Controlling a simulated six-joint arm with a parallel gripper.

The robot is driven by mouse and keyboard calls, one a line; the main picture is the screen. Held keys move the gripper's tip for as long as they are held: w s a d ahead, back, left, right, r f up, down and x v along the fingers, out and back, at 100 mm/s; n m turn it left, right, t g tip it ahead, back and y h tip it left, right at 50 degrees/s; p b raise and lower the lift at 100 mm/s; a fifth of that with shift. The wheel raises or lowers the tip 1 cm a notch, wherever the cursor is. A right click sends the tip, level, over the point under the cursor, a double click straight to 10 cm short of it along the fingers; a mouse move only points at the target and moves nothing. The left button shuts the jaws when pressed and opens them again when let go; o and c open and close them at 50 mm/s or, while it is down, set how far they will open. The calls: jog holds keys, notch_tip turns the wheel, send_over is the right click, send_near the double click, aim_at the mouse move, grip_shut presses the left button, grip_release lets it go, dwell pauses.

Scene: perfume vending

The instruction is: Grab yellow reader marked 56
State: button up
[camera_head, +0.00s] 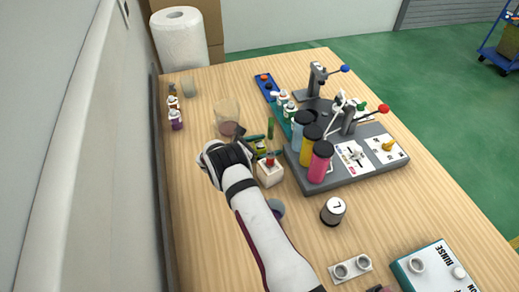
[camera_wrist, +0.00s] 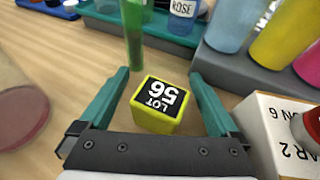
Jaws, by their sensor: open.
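The yellow block (camera_wrist: 152,120) has a black label on top reading "LOT 56", upside down in the wrist view. It stands on the wooden table, and a little of its yellow (camera_head: 261,146) shows in the head view beside my gripper. My gripper (camera_wrist: 160,76) is open, with one teal finger on each side of the block. Gaps show between the block and both fingers, so it is not clamped. The gripper (camera_head: 261,148) also shows in the head view, low over the table, hiding part of the block.
A green upright stick (camera_wrist: 134,35) stands just beyond the block. A white box with a red top (camera_head: 269,173) is close on the right. A glass cup (camera_head: 227,118) with reddish contents is at the left. A grey station (camera_head: 350,178) with colored bottles stands further right.

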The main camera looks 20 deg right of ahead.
jog(key=shift+r, duration=0.1)
jog(key=c, duration=1.4)
